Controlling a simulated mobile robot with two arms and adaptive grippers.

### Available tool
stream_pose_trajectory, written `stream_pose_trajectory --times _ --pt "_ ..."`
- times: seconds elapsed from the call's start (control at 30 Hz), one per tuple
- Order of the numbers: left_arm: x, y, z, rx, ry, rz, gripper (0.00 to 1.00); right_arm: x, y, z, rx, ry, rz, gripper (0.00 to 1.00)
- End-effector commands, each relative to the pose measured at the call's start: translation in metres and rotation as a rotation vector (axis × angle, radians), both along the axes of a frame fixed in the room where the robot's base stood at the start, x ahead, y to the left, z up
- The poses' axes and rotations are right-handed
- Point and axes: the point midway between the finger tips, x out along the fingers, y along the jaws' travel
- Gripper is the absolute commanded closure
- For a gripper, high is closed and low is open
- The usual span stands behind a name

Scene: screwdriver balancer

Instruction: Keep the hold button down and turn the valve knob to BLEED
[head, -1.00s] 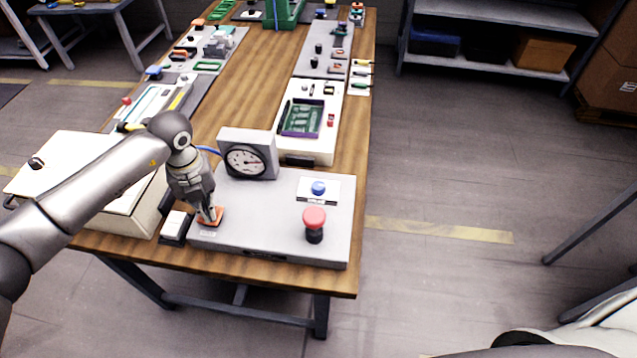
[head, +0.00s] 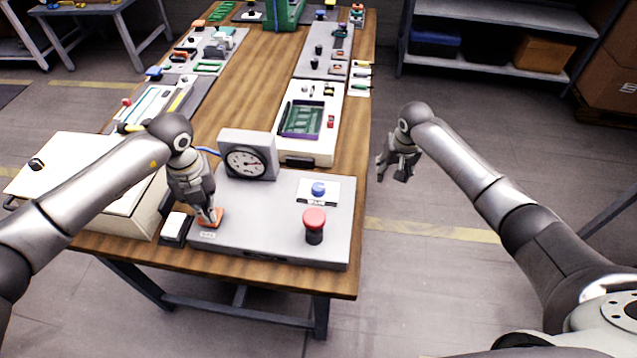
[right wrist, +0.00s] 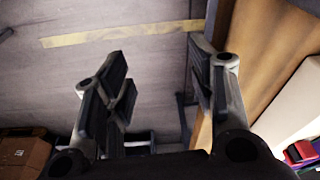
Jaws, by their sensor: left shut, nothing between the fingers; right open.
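The grey balancer box (head: 270,228) stands at the near end of the wooden table. On it are a dial gauge (head: 247,158), an orange button (head: 212,221) at the left, a blue knob (head: 318,188) on a white label plate, and a red mushroom-shaped button (head: 314,220). My left gripper (head: 210,220) is shut and empty, pointing down with its fingertips on the orange button, partly covering it. My right gripper (head: 394,172) is open and empty, beyond the table's right edge and right of the blue knob. Its spread fingers (right wrist: 155,100) show over the floor in the right wrist view. The label lettering is too small to read.
A cream box (head: 125,210) and a small white-topped block (head: 174,227) stand left of the balancer box. A white tray with a green circuit board (head: 302,120) lies behind it. Several other fixtures line the table farther back. The floor at right is free.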

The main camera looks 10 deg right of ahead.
Motion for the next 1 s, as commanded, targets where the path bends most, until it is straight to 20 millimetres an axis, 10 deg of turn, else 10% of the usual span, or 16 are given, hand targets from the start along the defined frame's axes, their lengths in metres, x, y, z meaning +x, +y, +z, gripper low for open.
stream_pose_trajectory --times 0.2,0.43,0.7,1.0 --pt "0.0 0.0 -0.001 0.0 0.001 0.0 1.0 0.007 0.071 0.11 0.051 0.068 -0.05 0.49" --pt "0.0 0.0 -0.001 0.001 0.001 0.0 1.0 -0.02 0.181 0.154 0.072 0.167 -0.1 0.49" --pt "0.0 0.001 -0.001 0.002 0.001 0.001 1.0 -0.035 0.215 0.163 0.052 0.201 -0.128 0.49" --pt "-0.001 0.0 -0.001 0.002 0.002 0.0 1.0 -0.036 0.215 0.111 0.053 0.203 -0.128 0.49"
